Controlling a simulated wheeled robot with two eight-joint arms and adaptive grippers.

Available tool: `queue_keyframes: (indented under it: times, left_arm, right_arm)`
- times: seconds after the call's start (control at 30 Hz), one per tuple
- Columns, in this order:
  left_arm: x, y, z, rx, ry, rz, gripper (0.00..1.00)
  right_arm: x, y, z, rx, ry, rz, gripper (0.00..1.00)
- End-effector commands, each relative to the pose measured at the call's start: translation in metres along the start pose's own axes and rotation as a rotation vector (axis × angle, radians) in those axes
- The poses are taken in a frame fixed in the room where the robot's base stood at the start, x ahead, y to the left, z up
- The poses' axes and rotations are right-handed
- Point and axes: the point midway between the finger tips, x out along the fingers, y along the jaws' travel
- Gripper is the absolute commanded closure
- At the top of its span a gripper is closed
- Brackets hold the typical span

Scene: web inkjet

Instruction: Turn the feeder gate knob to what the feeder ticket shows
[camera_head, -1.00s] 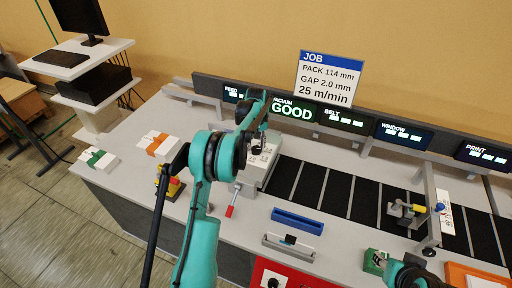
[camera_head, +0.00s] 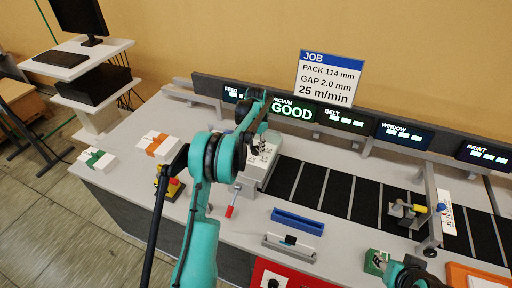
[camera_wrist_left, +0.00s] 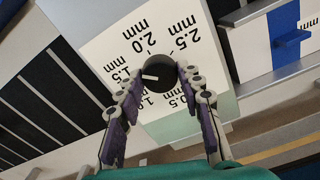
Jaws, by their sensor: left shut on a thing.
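The black feeder gate knob (camera_wrist_left: 160,82) sits on a pale dial plate (camera_wrist_left: 100,50) marked 0.5 to 2.5 mm. Its white pointer faces left in the left wrist view, roughly toward the 1.5 mm mark. My left gripper (camera_wrist_left: 160,98) is shut on the knob, one finger on each side. In the head view the left gripper (camera_head: 257,148) is over the feeder's white top (camera_head: 262,165) and hides most of the knob. A job sign (camera_head: 326,78) reads PACK 114 mm, GAP 2.0 mm, 25 m/min. I cannot make out a separate feeder ticket. My right gripper (camera_head: 412,277) is partly cut off at bottom right.
A dark belt (camera_head: 310,185) runs right from the feeder. A red-tipped lever (camera_head: 230,211) stands in front of it. A blue tray (camera_head: 297,221) and white-and-orange stacks (camera_head: 160,146) lie on the bench. Lit displays line the back rail, one reading VACUUM GOOD (camera_head: 292,108).

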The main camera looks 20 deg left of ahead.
Motion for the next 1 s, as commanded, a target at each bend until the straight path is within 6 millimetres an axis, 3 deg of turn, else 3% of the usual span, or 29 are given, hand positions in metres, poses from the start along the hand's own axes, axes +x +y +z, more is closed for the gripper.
queue_keyframes:
  times: [0.6, 1.0]
  left_arm:
    - [0.0002, 0.0001, 0.0003, 0.571, -0.001, 0.001, 0.92]
    - [0.0001, -0.0001, 0.0003, 0.819, -0.001, 0.0, 0.92]
  right_arm:
    - [0.0019, 0.0, 0.0013, 0.0, 0.0, 0.0, 0.6]
    - [0.0023, 0.0, 0.0016, 0.0, 0.0, 0.0, 0.6]
